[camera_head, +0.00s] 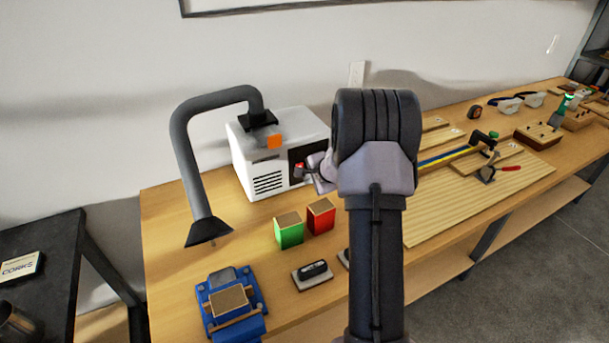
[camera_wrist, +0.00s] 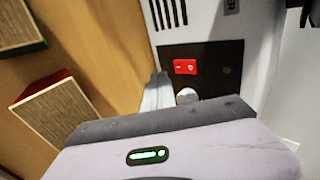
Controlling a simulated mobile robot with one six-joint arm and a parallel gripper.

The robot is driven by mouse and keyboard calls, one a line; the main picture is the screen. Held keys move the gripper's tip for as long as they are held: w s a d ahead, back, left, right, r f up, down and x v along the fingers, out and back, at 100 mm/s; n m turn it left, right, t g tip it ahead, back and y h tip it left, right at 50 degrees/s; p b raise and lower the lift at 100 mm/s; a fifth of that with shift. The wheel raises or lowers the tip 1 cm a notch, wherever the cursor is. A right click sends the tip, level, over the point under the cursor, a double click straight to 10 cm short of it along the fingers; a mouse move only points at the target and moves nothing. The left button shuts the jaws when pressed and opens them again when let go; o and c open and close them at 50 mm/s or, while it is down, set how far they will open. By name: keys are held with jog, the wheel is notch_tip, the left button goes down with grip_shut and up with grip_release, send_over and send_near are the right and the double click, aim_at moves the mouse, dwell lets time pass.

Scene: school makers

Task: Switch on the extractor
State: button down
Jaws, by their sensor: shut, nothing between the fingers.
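The extractor (camera_head: 262,158) is a white box with a dark bent hose, standing on the bench against the wall. Its front has slots and a black panel (camera_wrist: 220,62). A red rocker switch (camera_wrist: 185,67) sits on that panel. My gripper (camera_head: 316,173) is at the panel, right by the switch, with its fingers shut and empty. In the wrist view its fingertips (camera_wrist: 170,95) are just below and left of the switch. I cannot tell whether they touch the panel. My arm hides the extractor's right side in the head view.
A green block (camera_head: 289,234) and a red block (camera_head: 320,219) stand in front of the extractor. A blue vise (camera_head: 220,278) and a small black-topped block (camera_head: 312,270) are nearer the front edge. A wooden board (camera_head: 470,205) with tools lies to the right.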

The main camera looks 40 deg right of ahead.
jog(key=w, duration=0.1)
jog(key=w+p, duration=0.1)
jog(key=w, duration=0.1)
jog(key=shift+w+d, duration=0.2)
jog(key=shift+d, duration=0.2)
jog(key=shift+w+f, duration=0.1)
jog(key=shift+w, duration=0.05)
jog(key=shift+r+p, duration=0.35)
jog(key=shift+r, duration=0.5)
jog(key=shift+f, duration=0.1)
